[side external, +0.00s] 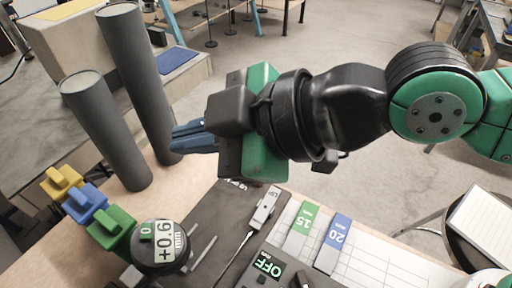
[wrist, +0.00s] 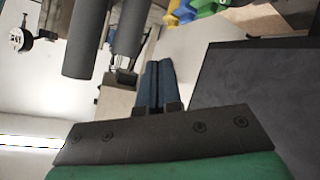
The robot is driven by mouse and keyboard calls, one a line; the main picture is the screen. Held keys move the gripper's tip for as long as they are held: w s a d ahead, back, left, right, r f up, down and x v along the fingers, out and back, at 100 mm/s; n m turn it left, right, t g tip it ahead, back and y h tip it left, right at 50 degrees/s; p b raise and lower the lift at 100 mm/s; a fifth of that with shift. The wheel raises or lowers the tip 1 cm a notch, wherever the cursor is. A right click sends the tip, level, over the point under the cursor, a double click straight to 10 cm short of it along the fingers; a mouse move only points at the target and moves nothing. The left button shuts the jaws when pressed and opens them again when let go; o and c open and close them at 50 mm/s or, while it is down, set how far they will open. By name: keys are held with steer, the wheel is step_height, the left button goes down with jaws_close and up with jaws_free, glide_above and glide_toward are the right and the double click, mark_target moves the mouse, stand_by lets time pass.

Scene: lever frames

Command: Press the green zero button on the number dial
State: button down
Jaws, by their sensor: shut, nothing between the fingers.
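The number dial (side external: 163,247) is a round dark gauge with a pale display reading "+0.6 mm", at the lower left of the side external view. Its green zero button (side external: 146,232) is a small green patch marked "0" on the left of the dial face. My gripper (side external: 174,138) is above and behind the dial, clear of it, with its blue fingers pointing left toward a grey cylinder. The fingers are together and empty, as the wrist view (wrist: 157,66) also shows. I cannot make out the dial in the wrist view.
Yellow (side external: 62,181), blue (side external: 84,203) and green (side external: 110,229) blocks stand left of the dial. A dark plate (side external: 215,225) lies to its right, beside labelled tags.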

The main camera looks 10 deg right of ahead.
mark_target(164, 235)
steer(key=s+a, duration=0.1)
steer(key=s+a+n, duration=0.1)
steer(key=shift+s+a+r+g+y, duration=0.1)
steer(key=shift+a+r+g+y, duration=0.1)
steer(key=shift+a+g+y, duration=0.15)
steer(key=shift+a+f, duration=0.5)
steer(key=shift+f, duration=0.9)
steer(key=shift+a+f, duration=0.5)
steer(key=shift+f, duration=0.85)
steer(key=shift+a+f, duration=0.5)
steer(key=shift+f, duration=0.9)
steer(key=shift+f, duration=0.15)
steer(key=shift+a+f, duration=0.15)
steer(key=shift+f, duration=0.1)
steer(key=shift+a+f, duration=0.15)
steer(key=shift+f, duration=0.2)
steer(key=shift+d+r, duration=0.3)
steer(key=shift+r, duration=0.45)
